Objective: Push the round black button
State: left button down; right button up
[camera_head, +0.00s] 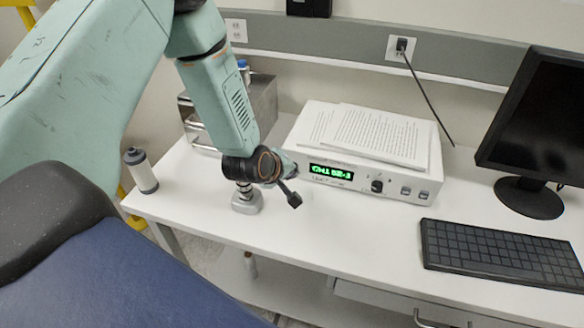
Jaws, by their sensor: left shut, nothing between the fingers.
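A white box-shaped device (345,190) stands on the white table, with a lit green display (331,172) on its front. A round black knob-like button (377,186) sits on its front panel, right of the display. My left gripper (292,196) comes in from the upper left on its teal arm. It is shut and empty, with its dark fingertips pointing down and right. It is in front of the device's left end, left of the button and apart from it in the picture. My right gripper is not in view.
Printed papers (365,134) lie on the device. A small grey metal item (247,202) is under my wrist. A white bottle with a dark cap (140,170) stands left. A keyboard (500,254) and monitor (540,115) are right. The table before the device is clear.

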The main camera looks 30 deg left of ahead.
pick_arm(q)
jog(key=shift+s, duration=0.1)
jog(key=shift+s+d+p, duration=0.2)
jog(key=shift+s+d, duration=0.05)
jog(key=shift+s, duration=0.7)
jog(key=shift+s+d+p, duration=0.15)
jog(key=shift+s+d, duration=0.1)
jog(key=shift+s, duration=0.7)
jog(key=shift+s+d+p, duration=0.2)
jog(key=shift+s+d, duration=0.05)
jog(key=shift+s, duration=0.7)
